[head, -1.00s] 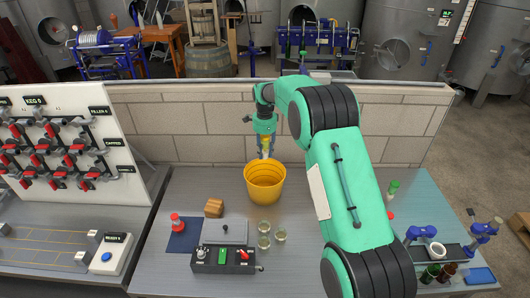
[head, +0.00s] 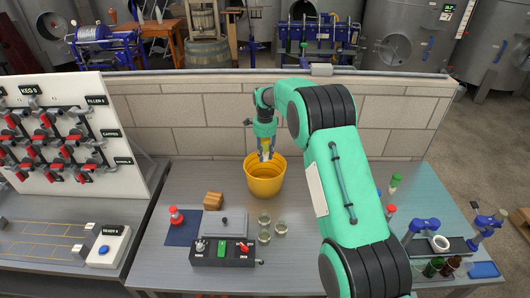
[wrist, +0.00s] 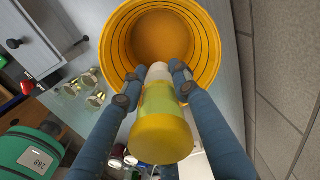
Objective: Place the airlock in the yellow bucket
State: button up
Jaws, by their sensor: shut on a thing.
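My gripper (head: 266,155) is shut on the airlock, a small yellow-green cylinder with a wide yellow end and a pale tip. The airlock (wrist: 160,118) shows clearly between the two fingers in the wrist view, its pale tip pointing towards the bucket's mouth. The yellow bucket (head: 265,187) stands upright on the table near the back wall, and it fills the top of the wrist view (wrist: 112,42). In the head view my fingertips overlap the bucket's opening. How far the tip is above or inside the rim is hard to tell. The visible bucket floor looks empty.
Several glass jars (head: 264,237) and a control box (head: 222,252) stand in front of the bucket. A wooden block (head: 214,200) and a red-capped item (head: 176,215) are to its left. A green-capped item (head: 395,181) stands at the right. A block wall (head: 190,125) rises behind the table.

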notch_tip(320, 180, down, 10)
jog(key=b, duration=0.4)
jog(key=shift+b, duration=0.35)
jog(key=shift+f, duration=0.1)
jog(key=o, duration=1.3)
jog(key=shift+c, duration=0.2)
dwell(0.4)
